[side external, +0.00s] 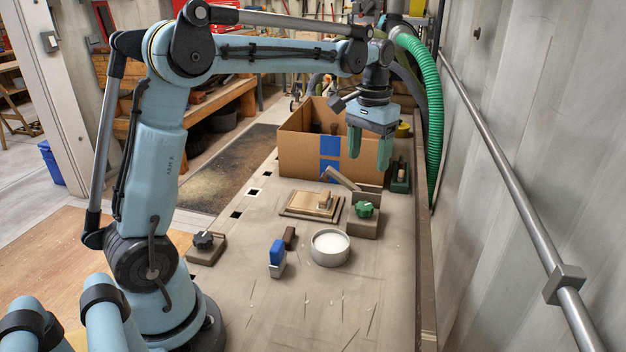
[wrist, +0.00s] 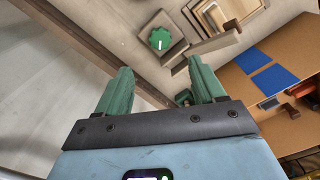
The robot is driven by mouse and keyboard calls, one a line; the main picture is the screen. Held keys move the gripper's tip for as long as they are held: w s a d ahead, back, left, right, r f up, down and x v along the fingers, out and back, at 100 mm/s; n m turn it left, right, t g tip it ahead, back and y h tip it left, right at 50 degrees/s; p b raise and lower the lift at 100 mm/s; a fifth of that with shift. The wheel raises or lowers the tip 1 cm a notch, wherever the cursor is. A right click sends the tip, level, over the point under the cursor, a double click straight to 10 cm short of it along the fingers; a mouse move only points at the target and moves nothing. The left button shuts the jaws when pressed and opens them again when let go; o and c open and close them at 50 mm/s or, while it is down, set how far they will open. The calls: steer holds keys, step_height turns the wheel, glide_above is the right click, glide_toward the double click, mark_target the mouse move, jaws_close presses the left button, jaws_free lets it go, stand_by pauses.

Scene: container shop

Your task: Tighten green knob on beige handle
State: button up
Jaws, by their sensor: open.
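The green knob (side external: 365,209) sits on a brownish-beige block (side external: 364,228) on the bench. A beige bar-like handle (side external: 343,179) slants up beside the block. In the wrist view the green knob (wrist: 159,39) shows near the top centre, with a white mark on it, and the handle (wrist: 216,42) lies to its right. My gripper (side external: 369,148) hangs above and behind the knob in the side view, pointing down, its two green fingers apart and nothing between them. In the wrist view my gripper (wrist: 160,74) does not touch the knob.
An open cardboard box (side external: 300,154) stands behind. A wooden board (side external: 311,205) and a round tin (side external: 330,248) are left of the knob block. The wall rail (side external: 500,175) runs along the right.

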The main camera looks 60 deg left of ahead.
mark_target(363, 205)
step_height(363, 205, down, 12)
steer(key=n, duration=0.6)
steer(key=shift+w+f, duration=0.1)
steer(key=shift+f, duration=0.05)
stand_by(0.4)
steer(key=c, duration=1.1)
steer(key=shift+o, duration=0.2)
steer(key=shift+m, duration=0.3)
steer(key=m, duration=0.6)
steer(key=shift+m, duration=0.3)
steer(key=m, duration=0.6)
steer(key=shift+a+m, duration=0.1)
steer(key=shift+m, duration=0.2)
